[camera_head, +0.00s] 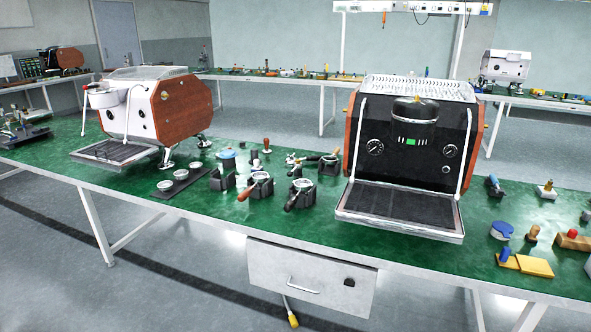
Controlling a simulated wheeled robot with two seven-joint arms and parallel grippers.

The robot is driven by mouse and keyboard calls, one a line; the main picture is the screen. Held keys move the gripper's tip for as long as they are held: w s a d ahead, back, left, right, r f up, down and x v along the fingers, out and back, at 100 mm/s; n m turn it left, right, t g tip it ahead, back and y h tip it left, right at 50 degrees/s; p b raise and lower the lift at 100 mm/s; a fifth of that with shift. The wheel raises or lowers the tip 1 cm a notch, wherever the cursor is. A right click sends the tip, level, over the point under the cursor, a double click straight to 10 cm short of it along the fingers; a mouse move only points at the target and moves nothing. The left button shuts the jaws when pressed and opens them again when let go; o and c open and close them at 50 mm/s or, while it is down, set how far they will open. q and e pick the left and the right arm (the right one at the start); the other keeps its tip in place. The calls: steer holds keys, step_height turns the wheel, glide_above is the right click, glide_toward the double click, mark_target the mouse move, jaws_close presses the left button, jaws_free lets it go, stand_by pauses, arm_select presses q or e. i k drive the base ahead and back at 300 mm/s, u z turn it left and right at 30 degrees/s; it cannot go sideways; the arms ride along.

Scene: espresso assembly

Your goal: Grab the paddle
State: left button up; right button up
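I cannot tell for certain which thing is the paddle. A portafilter with a brown wooden handle (245,193) rests in a black holder on the green table. A portafilter with a dark handle (291,202) rests in another black holder to its right. More handled tools (331,155) lie behind them, small and partly overlapping. A black-fronted espresso machine (409,150) with wooden sides stands right of the holders. Another espresso machine (150,105), white with a wooden side panel, stands at the left. Neither of my grippers is in view.
A dark mat with small cups (165,186) lies left of the holders. A blue-lidded round container (502,230), a tamper (532,234) and a yellow block (534,266) stand at the right. A white drawer (310,280) hangs under the table (210,212). The front strip is mostly clear.

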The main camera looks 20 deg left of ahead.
mark_target(297, 165)
steer(key=u, duration=2.4)
steer(key=i, duration=3.15)
steer(key=z, duration=2.25)
